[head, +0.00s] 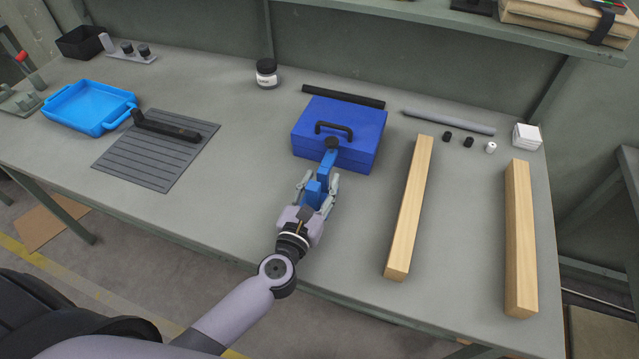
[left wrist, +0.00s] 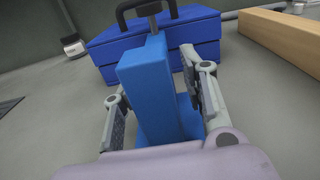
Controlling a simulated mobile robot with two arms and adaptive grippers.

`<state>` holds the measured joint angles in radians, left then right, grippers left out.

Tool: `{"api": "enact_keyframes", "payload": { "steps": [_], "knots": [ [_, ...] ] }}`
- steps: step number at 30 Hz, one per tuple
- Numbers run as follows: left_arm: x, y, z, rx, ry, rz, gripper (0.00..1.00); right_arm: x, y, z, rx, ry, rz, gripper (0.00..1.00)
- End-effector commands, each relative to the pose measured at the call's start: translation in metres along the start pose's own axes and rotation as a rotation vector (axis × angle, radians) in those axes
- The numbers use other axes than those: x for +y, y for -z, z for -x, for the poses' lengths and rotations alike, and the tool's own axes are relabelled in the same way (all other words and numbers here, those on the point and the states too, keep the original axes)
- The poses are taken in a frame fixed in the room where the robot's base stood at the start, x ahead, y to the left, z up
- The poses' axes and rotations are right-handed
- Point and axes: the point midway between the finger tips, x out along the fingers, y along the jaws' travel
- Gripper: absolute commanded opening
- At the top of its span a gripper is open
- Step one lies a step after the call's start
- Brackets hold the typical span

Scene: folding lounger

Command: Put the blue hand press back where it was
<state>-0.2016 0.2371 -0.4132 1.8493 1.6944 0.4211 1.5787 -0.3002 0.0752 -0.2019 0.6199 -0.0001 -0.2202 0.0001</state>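The blue hand press (head: 314,189) stands upright on the bench, just in front of the dark blue toolbox. Its lever with a black knob (head: 331,143) reaches toward the toolbox and overlaps its front in the head view. My left gripper (head: 317,190) is around the press with one finger on each side. In the left wrist view the press body (left wrist: 152,88) rises between the fingers (left wrist: 162,108), and gaps show beside it, so the gripper looks open. The press base is partly hidden by the fingers and palm. My right gripper is not in view.
The dark blue toolbox (head: 350,155) is close behind the press. Two wooden beams (head: 411,205) (head: 521,235) lie to the right. A grey slatted mat (head: 150,160) with a black bar and a light blue tray (head: 88,108) are at left. Bench between mat and press is clear.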

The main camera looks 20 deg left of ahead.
Motion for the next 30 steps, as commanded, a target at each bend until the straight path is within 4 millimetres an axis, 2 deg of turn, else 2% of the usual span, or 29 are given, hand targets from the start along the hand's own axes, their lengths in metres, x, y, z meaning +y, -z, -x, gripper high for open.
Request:
{"api": "enact_keyframes", "payload": {
  "steps": [8,11,21,25,30],
  "knots": [
    [0.0,-0.007,0.0,0.0,0.0,-0.001,0.4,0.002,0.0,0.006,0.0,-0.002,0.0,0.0],
    [0.0,0.0,0.015,0.003,0.001,0.001,0.4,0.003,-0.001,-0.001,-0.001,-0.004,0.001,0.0],
    [0.0,0.001,0.088,0.004,0.001,0.0,0.4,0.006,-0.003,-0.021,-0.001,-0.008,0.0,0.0],
    [0.0,0.0,0.107,0.002,0.002,-0.001,0.4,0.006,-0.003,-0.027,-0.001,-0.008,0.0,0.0],
    [0.0,-0.002,0.119,0.001,0.0,0.0,0.4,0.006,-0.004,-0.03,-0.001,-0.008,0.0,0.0]
  ]
}}
